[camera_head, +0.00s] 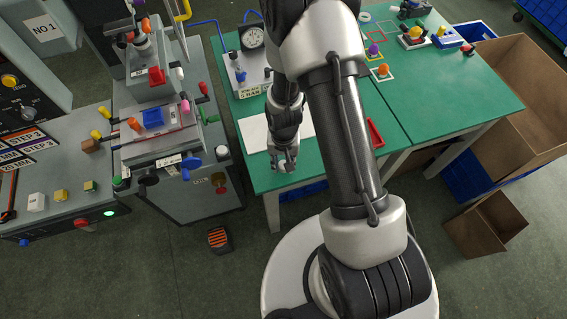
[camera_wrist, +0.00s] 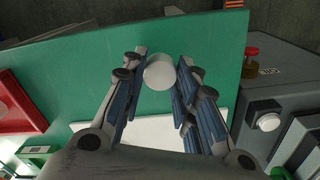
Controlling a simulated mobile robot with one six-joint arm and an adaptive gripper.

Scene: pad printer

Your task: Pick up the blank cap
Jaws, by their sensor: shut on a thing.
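The blank cap (camera_wrist: 160,71) is a plain white round piece. In the wrist view it sits between the tips of my gripper (camera_wrist: 158,78), with a blue-lined finger on each side. My gripper is shut on it. In the head view my gripper (camera_head: 284,164) points down over the front edge area of the green table (camera_head: 325,178), just in front of a white sheet (camera_head: 252,132). The cap cannot be made out clearly in the head view. Whether it touches the table or is just above it, I cannot tell.
The grey pad printer (camera_head: 160,130) stands left of the table, with a white knob (camera_head: 222,152) on its near side. A red tray (camera_head: 375,133) lies right of my gripper. A pressure gauge (camera_head: 252,36) stands at the back left. Cardboard boxes (camera_head: 486,222) are at right.

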